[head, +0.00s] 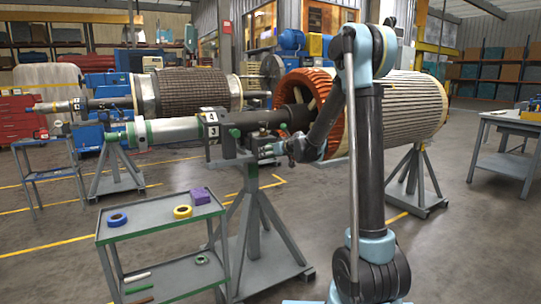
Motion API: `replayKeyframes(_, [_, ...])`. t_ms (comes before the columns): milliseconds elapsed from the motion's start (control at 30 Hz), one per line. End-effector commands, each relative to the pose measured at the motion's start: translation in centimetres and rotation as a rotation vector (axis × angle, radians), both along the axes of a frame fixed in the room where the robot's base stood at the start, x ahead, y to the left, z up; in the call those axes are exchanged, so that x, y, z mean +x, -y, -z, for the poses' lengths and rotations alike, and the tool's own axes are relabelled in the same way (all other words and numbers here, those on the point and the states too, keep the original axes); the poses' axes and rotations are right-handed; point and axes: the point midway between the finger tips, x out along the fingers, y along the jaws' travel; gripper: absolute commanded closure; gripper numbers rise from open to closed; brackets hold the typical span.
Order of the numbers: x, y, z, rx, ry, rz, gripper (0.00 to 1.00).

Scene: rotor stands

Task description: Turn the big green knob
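A grey rotor shaft (170,131) with green fittings lies level on a stand (250,205) at centre. A green knob (235,133) shows on the clamp block by the tags marked 4 and 3. A smaller green part (113,137) shows near the shaft's left end. Which of them is the big one is hard to tell at this size. My gripper (270,154) is at the end of my arm, just right of the clamp block and slightly below the shaft. It is small and dark here; I cannot tell whether its fingers are open or touch anything.
A grey cart (165,220) with tape rolls and a purple block stands in front, left of the stand. A large orange-ended rotor (410,100) is behind my arm. A workbench (505,130) is at right. Floor is clear at the lower right.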

Motion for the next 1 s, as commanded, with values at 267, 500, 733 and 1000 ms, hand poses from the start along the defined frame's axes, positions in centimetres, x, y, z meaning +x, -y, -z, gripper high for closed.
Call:
replayKeyframes(267, [-0.02,0.01,-0.02,0.0,0.0,0.0,0.48])
replayKeyframes(500, [-0.02,0.0,-0.02,0.002,-0.001,0.0,0.66])
replayKeyframes(733, [0.02,0.06,0.0,0.074,-0.05,0.001,0.66])
replayKeyframes(1000, [-0.01,0.0,-0.05,0.097,-0.065,0.001,0.66])
